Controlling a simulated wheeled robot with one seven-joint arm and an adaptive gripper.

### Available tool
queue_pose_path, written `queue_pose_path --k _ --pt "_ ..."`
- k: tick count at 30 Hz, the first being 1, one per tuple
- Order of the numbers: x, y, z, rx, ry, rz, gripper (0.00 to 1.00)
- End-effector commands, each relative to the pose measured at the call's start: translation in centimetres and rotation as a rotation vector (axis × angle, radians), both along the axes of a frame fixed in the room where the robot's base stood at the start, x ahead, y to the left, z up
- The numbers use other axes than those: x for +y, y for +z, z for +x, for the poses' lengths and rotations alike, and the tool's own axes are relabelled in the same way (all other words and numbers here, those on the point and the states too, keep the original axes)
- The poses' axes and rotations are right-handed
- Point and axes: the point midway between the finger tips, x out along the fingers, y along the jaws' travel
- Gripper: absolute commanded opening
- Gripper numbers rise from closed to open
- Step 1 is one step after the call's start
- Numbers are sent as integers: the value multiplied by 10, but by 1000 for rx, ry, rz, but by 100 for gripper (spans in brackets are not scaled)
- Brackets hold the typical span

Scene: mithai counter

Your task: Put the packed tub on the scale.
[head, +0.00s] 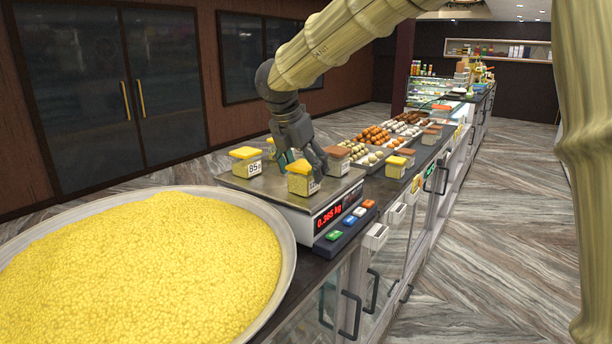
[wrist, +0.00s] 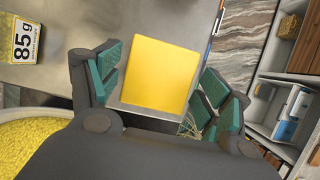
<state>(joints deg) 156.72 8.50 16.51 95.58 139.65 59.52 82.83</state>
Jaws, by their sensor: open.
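A tub with a yellow lid (head: 303,179) stands upright near the front edge of the scale's steel platform (head: 262,187). In the wrist view its yellow lid (wrist: 160,76) lies between my fingers, with a gap on each side. My gripper (head: 302,160) is open, pointing down over the platform just behind this tub in the head view; in the wrist view its green-padded fingers (wrist: 162,88) flank the lid. Whether the tub bears fully on the platform is partly hidden. The scale display (head: 329,216) glows red and appears to read 0.365 kg.
A wide pan of yellow grains (head: 284,237) is at the near left. Sweets trays (head: 374,137) line the counter beyond.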

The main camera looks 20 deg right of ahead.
Motion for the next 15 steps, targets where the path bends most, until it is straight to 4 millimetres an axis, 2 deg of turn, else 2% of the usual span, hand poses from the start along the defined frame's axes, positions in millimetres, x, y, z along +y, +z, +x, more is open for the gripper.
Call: queue_pose_path --k 9,15 --pt "17 52 -13 -2 0 1 78" --pt "26 78 -20 -1 -1 1 78"
